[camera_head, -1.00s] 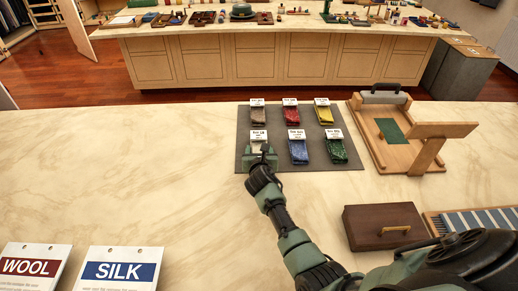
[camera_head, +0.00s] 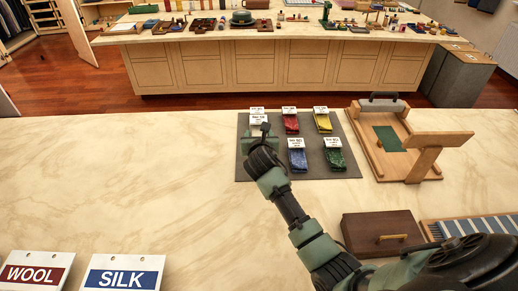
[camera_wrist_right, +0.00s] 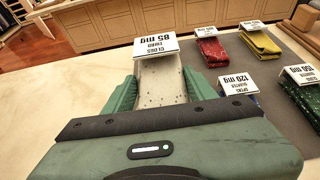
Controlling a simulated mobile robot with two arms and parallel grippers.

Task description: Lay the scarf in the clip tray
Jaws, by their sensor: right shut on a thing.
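My right gripper (camera_head: 262,138) is shut on a pale, speckled folded scarf (camera_wrist_right: 160,82) with a white tag, over the left part of the grey mat (camera_head: 246,168). In the right wrist view the gripper (camera_wrist_right: 160,92) has a green finger on each side of the scarf. In the head view the gripper mostly hides the scarf; its tag (camera_head: 258,119) shows beyond the fingers. A wooden tray (camera_head: 370,148) with a grey clip-like bar at its back and a green patch stands right of the mat. My left gripper is out of view.
Red (camera_head: 291,123), yellow (camera_head: 323,122), blue (camera_head: 298,160) and green (camera_head: 334,158) tagged folded pieces lie on the mat. A wooden upright stands at the tray's right. A brown box (camera_head: 382,232) lies nearer. WOOL (camera_head: 36,274) and SILK (camera_head: 124,274) cards stand front left. The left counter is clear.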

